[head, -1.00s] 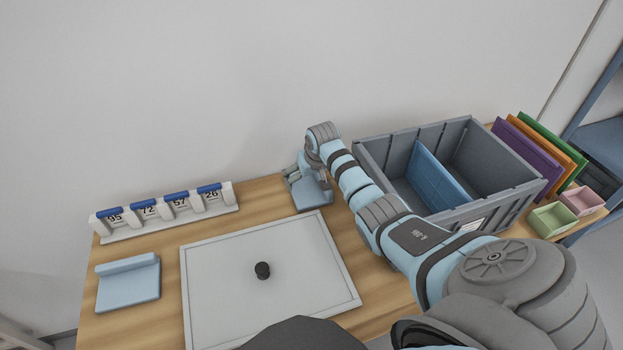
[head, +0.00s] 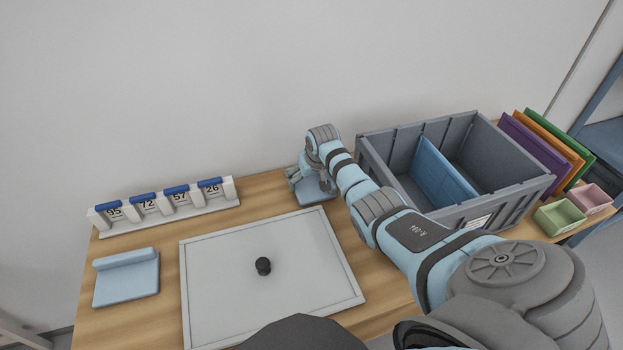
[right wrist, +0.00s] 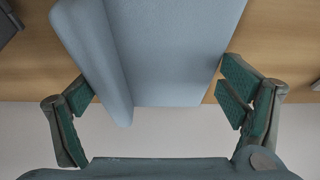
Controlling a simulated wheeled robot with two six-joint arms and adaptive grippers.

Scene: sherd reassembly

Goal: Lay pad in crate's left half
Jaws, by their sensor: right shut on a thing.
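One light blue pad (head: 314,195) with a raised ridge is at the back of the table, right of the number rack. My right gripper (head: 306,180) is over it and shut on it. In the right wrist view the pad (right wrist: 180,50) lies between the fingers (right wrist: 158,95), its ridge on the left side. I cannot tell whether it still touches the table. The grey crate (head: 545,187) stands to the right, with a blue divider (head: 440,172) between its halves. My right arm hides part of its left front. My left gripper is not in view.
A second light blue pad (head: 127,284) lies at the table's left. A white-grey framed board (head: 225,300) with a small black knob (head: 263,266) fills the middle. The number rack (head: 165,215) stands behind. Coloured panels (head: 530,145) and small bins (head: 560,218) are right of the crate.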

